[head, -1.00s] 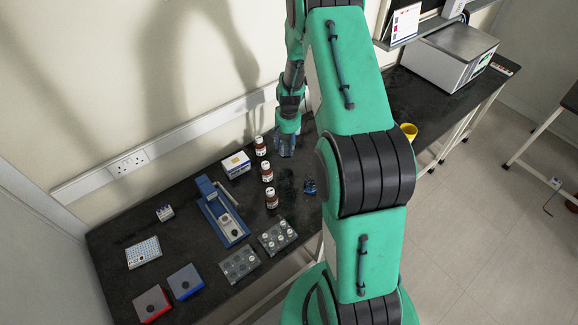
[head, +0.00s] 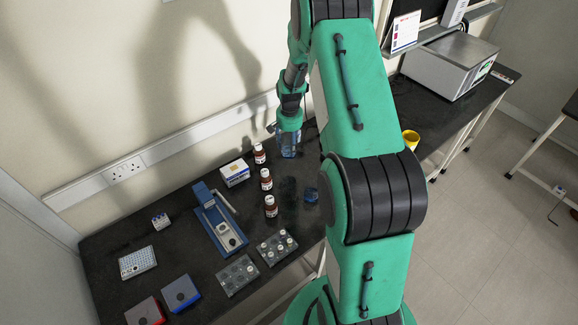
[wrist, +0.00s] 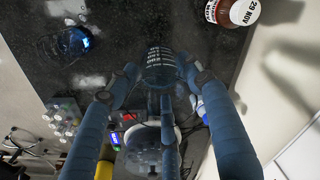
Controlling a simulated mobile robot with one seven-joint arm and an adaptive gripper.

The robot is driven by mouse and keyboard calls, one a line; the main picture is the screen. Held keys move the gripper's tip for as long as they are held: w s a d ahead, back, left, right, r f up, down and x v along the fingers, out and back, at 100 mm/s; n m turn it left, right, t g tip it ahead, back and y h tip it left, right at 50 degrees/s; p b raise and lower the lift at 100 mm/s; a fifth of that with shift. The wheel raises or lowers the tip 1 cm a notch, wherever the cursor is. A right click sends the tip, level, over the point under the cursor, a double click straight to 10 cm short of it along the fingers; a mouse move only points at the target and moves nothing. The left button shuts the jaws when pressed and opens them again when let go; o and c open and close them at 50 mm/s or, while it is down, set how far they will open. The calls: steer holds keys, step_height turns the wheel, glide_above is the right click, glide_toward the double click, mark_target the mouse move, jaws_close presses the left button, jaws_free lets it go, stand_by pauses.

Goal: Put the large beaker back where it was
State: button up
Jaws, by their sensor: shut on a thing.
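My gripper (head: 289,152) hangs near the wall side of the black bench, behind the brown bottles, in the head view. In the wrist view its blue fingers (wrist: 158,92) are closed around a clear beaker with white graduation marks (wrist: 162,62), which I take to be the large beaker. The fingers hide part of it, and in the head view it is hard to tell from the fingers. A second, dark blue-tinted glass vessel (head: 311,195) stands on the bench near my arm; it also shows at the upper left of the wrist view (wrist: 65,43).
Several brown bottles (head: 266,180) stand in a row left of the blue-tinted vessel. A white box (head: 235,173), a blue device (head: 220,218) and vial racks (head: 277,247) lie further left. A yellow cup (head: 410,139) is right of my arm. Bare bench (head: 288,192) shows between bottles and vessel.

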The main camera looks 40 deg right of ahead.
mark_target(289, 154)
steer(key=shift+f, duration=2.95)
steer(key=shift+f, duration=0.1)
steer(key=shift+f+b, duration=0.3)
steer(key=shift+f, duration=1.45)
steer(key=shift+f, duration=0.15)
steer(key=o, duration=1.3)
steer(key=shift+o, duration=0.2)
steer(key=r, duration=1.2)
steer(key=shift+s+a+r+p, duration=0.15)
steer(key=shift+s+p, duration=0.1)
steer(key=shift+p, duration=0.15)
